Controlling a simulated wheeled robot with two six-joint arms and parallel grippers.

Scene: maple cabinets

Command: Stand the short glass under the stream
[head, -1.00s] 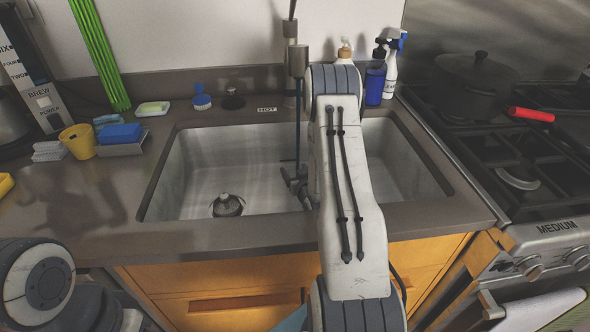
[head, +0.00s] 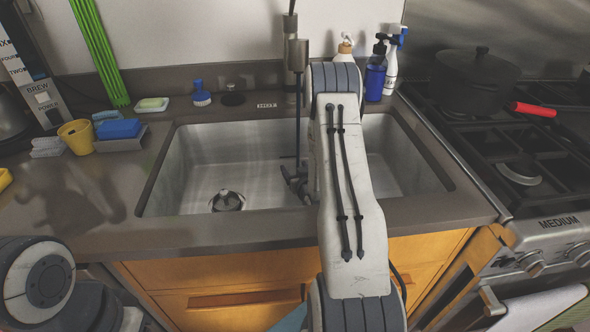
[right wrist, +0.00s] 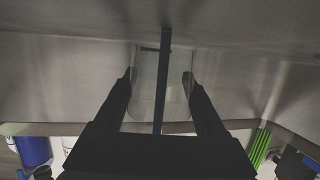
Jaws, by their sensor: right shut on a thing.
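My right gripper (head: 297,183) is low inside the sink, partly hidden by my own right arm. In the right wrist view its fingers (right wrist: 159,77) are shut on the sides of a clear short glass (right wrist: 145,88). The glass is faint and cannot be made out in the head view. The faucet (head: 297,56) stands at the back of the sink. A thin dark stream (head: 298,120) drops from it towards the gripper. In the wrist view a dark upright line crosses the glass; I cannot tell whether it falls inside. My left gripper is out of view.
The steel sink (head: 195,165) has a drain (head: 228,200) left of the gripper. Soap bottles (head: 375,78) stand behind on the right, by the stove (head: 520,160). A yellow cup (head: 77,137) and a blue sponge (head: 119,129) sit on the left counter.

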